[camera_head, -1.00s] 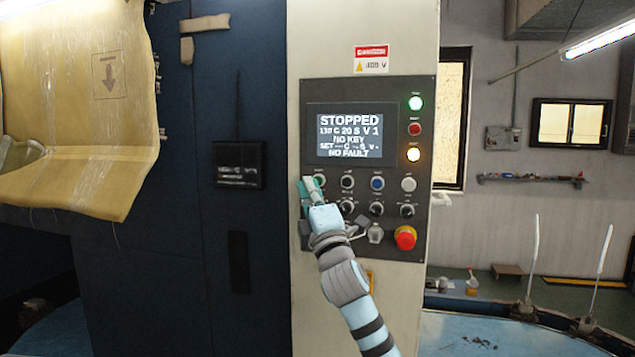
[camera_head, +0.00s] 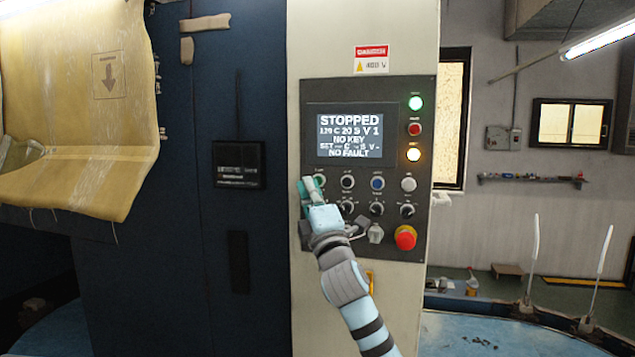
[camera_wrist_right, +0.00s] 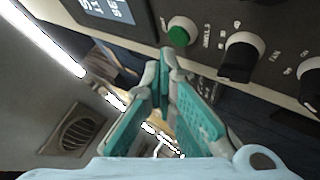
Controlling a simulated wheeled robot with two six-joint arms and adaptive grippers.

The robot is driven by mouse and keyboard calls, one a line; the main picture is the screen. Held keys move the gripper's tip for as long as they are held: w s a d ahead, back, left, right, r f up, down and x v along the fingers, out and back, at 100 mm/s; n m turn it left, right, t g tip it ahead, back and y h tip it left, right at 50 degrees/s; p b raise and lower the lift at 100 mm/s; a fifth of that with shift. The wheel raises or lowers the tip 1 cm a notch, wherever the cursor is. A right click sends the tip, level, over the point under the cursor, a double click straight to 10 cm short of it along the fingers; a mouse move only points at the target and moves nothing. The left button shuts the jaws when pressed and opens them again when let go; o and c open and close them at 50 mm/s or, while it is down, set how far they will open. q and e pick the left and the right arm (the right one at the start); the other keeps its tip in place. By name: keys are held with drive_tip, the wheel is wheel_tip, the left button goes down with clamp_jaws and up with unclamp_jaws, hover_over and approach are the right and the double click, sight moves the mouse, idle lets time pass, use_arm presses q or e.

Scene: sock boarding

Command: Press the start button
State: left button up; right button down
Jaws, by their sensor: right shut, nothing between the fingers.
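The control panel (camera_head: 343,93) is a dark plate on a pale cabinet. A green button (camera_head: 319,181) sits at the left end of its upper control row, and I take it for the start button. It also shows in the right wrist view (camera_wrist_right: 180,32), with its face uncovered. My right gripper (camera_head: 308,184) is shut and empty, with its tips close beside the button on its left. In the right wrist view its teal fingers (camera_wrist_right: 168,58) meet just below the button. Whether they touch it I cannot tell. My left gripper is out of view.
The screen (camera_head: 349,134) reads STOPPED, NO KEY and NO FAULT. Other buttons and dark knobs (camera_head: 376,208) lie right of the gripper. A red emergency stop (camera_head: 405,238) is at lower right. A green lamp (camera_head: 415,103) and an amber lamp (camera_head: 413,154) are lit.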

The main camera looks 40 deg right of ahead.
drive_tip(key=shift+d, duration=0.1)
drive_tip(key=shift+w+d, duration=0.25)
drive_tip(key=shift+d, duration=0.05)
drive_tip(key=shift+w+d, duration=0.25)
drive_tip(key=shift+d, duration=0.05)
idle(0.9)
idle(0.3)
drive_tip(key=shift+s+a+p, duration=0.35)
drive_tip(key=shift+s+a, duration=0.15)
drive_tip(key=shift+a, duration=0.1)
drive_tip(key=shift+a, duration=0.1)
drive_tip(key=s+a, duration=0.1)
drive_tip(key=a, duration=0.1)
drive_tip(key=s+a+p, duration=0.1)
drive_tip(key=a, duration=0.1)
drive_tip(key=shift+s, duration=0.4)
